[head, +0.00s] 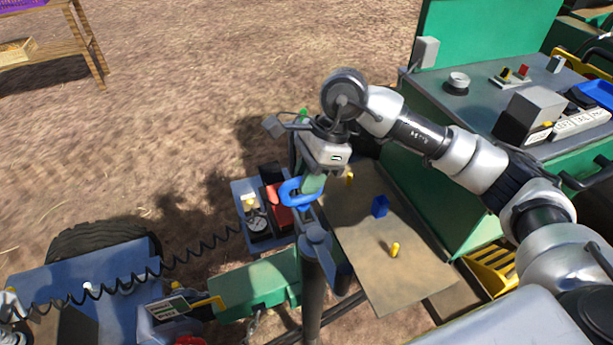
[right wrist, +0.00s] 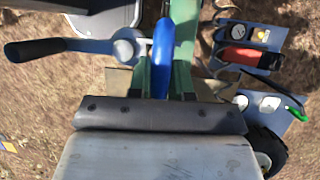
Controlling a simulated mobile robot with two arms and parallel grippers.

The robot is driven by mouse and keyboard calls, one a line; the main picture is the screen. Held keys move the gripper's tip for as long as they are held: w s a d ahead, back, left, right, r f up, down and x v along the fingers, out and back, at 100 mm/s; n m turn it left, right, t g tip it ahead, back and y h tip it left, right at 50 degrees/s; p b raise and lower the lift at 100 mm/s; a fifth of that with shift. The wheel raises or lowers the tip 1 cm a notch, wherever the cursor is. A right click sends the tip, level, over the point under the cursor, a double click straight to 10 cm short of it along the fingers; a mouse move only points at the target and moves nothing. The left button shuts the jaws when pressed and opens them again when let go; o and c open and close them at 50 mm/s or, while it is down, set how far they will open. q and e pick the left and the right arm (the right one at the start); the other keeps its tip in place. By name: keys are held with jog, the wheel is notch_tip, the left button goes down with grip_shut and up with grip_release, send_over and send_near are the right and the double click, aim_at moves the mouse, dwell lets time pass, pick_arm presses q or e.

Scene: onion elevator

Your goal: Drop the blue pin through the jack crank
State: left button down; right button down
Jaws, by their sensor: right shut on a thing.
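The blue pin shows as a blue loop (head: 288,194) in the head view and as a blue upright bar (right wrist: 163,60) in the right wrist view. My right gripper (head: 312,184) is shut on it and holds it above the jack post, with green fingers on both sides in the right wrist view (right wrist: 162,80). The jack crank (head: 314,236) sits atop the dark post, just below the pin. In the right wrist view the crank (right wrist: 95,46) reaches left to a black handle, its hub beside the pin. The pin's lower end is hidden. My left gripper does not show.
A tan board (head: 365,235) with yellow pegs and a blue block (head: 380,206) lies right of the post. A green cabinet (head: 440,165) stands beyond it. A blue tray with a gauge (head: 256,222) is left of the post. A coiled black cable (head: 170,268) runs left.

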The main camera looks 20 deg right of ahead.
jog(key=shift+f+b, duration=0.75)
jog(key=shift+f, duration=0.15)
jog(key=c, duration=1)
grip_release()
jog(key=shift+o, duration=0.7)
jog(key=o, duration=0.3)
jog(key=shift+r, duration=0.1)
